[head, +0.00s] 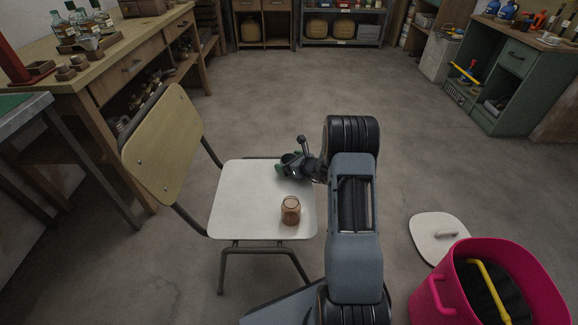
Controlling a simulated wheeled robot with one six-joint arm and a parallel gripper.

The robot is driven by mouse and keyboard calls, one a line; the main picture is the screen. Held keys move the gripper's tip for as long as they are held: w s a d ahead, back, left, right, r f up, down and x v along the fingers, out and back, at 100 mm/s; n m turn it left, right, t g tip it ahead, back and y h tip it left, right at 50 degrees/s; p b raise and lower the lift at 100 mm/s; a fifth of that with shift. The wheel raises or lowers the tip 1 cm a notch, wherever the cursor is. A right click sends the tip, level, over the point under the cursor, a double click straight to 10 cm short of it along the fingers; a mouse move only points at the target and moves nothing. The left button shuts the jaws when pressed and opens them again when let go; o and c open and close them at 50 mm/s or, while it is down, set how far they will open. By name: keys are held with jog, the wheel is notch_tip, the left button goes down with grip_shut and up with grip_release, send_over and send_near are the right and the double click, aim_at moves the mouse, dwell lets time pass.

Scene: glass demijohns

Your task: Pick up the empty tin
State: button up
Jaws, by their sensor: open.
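A small brownish, jar-shaped tin (290,211) stands upright on the white seat of a chair (240,205), near the seat's right front part. Whether it is empty cannot be seen. My gripper (287,166) is over the back right part of the seat, behind the tin and apart from it. Its jaws, dark with green parts, point left and are open, with nothing visibly held. My arm comes in from the front, just right of the chair.
The chair's wooden backrest (162,146) rises on the left. A wooden workbench (135,55) is at the left, a green cabinet (495,85) at the right. The middle floor is clear.

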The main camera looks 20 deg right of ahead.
aim_at(289, 159)
jog(key=shift+c, duration=0.4)
jog(key=c, duration=0.9)
jog(key=shift+r+p, duration=0.35)
jog(key=shift+r, duration=0.25)
notch_tip(289, 159, up, 2)
jog(key=shift+r+p, duration=0.15)
jog(key=shift+p, duration=0.55)
jog(key=s+d+r+p, duration=0.1)
jog(key=s+r+p, duration=0.1)
jog(key=s+r, duration=0.2)
jog(key=s+d+r+p, duration=0.2)
jog(key=s+r, duration=0.3)
jog(key=s, duration=0.4)
jog(key=shift+s+r+p, duration=0.25)
jog(key=shift+s+p, duration=0.1)
jog(key=shift+p, duration=0.05)
